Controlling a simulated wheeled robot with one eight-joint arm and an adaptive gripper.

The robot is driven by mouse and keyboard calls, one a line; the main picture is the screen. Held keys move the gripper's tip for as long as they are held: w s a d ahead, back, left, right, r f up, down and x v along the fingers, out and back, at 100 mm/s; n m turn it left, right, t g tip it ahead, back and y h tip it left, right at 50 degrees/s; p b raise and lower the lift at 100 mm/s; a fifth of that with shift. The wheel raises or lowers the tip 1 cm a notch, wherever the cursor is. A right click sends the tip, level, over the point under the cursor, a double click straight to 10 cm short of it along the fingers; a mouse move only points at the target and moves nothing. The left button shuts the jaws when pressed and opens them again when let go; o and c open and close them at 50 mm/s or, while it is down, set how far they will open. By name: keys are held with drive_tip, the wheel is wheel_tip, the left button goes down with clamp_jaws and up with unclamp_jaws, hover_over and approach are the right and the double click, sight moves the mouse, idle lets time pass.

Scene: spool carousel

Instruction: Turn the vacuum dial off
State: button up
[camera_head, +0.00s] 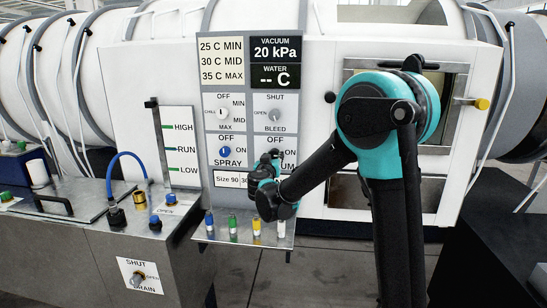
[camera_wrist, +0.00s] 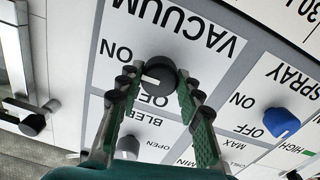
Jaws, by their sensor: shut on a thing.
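The vacuum dial (camera_wrist: 162,72) is a round dark knob with a white pointer mark, on the white panel under the upside-down word VACUUM in the wrist view. Its mark points to the picture's left and slightly down, between the ON and OFF labels. My gripper (camera_wrist: 158,80) has its two green-padded fingers on either side of the knob, shut on it. In the head view my gripper (camera_head: 272,162) is at the panel's lower right and hides the dial and most of its label.
The blue spray dial (camera_head: 225,153) sits left of my gripper, and the grey shut/bleed dial (camera_head: 274,115) above it. Several coloured fittings (camera_head: 233,226) stand on a small shelf below. The display (camera_head: 275,49) reads 20 kPa.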

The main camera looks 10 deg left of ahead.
drive_tip(key=n, duration=0.8)
drive_tip(key=shift+n, duration=0.4)
drive_tip(key=n, duration=0.4)
drive_tip(key=shift+f, duration=0.1)
drive_tip(key=n, duration=0.5)
drive_tip(key=shift+y, duration=0.3)
drive_tip(key=shift+n, duration=0.3)
drive_tip(key=o, duration=1.2)
drive_tip(key=shift+c, duration=0.2)
drive_tip(key=shift+s, duration=0.1)
